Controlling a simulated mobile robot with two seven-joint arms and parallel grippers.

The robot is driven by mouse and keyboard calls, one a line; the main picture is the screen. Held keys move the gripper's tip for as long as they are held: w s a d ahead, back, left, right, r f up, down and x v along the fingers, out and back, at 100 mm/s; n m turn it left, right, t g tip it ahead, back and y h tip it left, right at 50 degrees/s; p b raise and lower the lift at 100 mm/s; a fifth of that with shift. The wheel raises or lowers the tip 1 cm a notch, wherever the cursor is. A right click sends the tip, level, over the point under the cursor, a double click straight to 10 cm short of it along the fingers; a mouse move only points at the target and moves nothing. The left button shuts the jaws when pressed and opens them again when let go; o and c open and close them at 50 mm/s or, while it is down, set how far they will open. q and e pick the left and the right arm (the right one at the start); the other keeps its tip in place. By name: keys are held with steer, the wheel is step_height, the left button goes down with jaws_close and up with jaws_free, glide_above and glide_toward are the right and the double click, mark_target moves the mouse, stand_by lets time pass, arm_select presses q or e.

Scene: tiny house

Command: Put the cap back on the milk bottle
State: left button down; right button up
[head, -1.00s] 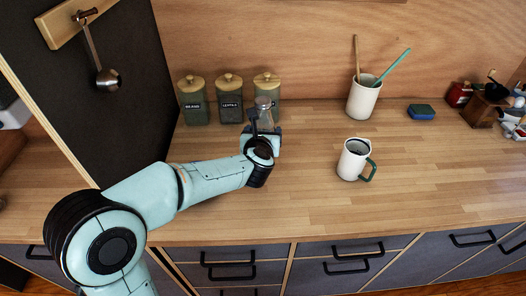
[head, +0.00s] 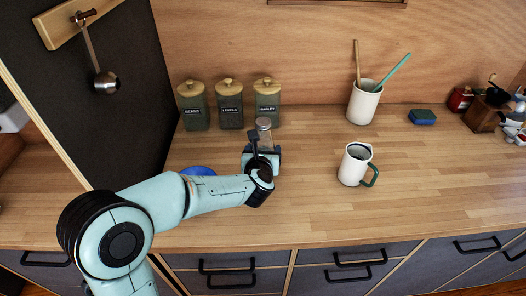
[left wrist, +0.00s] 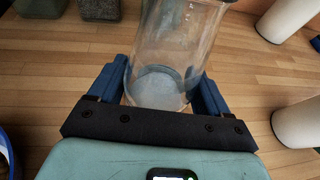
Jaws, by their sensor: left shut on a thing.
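My left gripper (head: 262,155) is shut on a clear glass bottle (head: 265,139). The bottle stands upright between the blue fingers, and its top looks grey and metallic in the head view. I cannot tell whether that is a cap or the bottle's mouth. In the left wrist view the glass bottle (left wrist: 170,55) is see-through, between the fingers of my left gripper (left wrist: 163,92); its top is out of frame. I cannot tell whether its base touches the counter. No separate loose cap is distinguishable. My right gripper is not in view.
Several lidded canisters (head: 230,104) stand behind the bottle. A blue round object (head: 199,171) is partly hidden by my left arm. A white mug (head: 353,166) with a green handle, a utensil holder (head: 363,103) and a blue sponge (head: 422,117) are to the right. The wooden counter (head: 440,190) is clear at front right.

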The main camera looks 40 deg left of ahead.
arm_select(q)
jaws_free()
steer(key=shift+f, duration=0.1)
steer(key=shift+s+r, duration=0.1)
steer(key=shift+r, duration=0.2)
steer(key=v, duration=1.1)
steer(key=shift+s+d, duration=0.25)
steer(key=shift+s, duration=0.05)
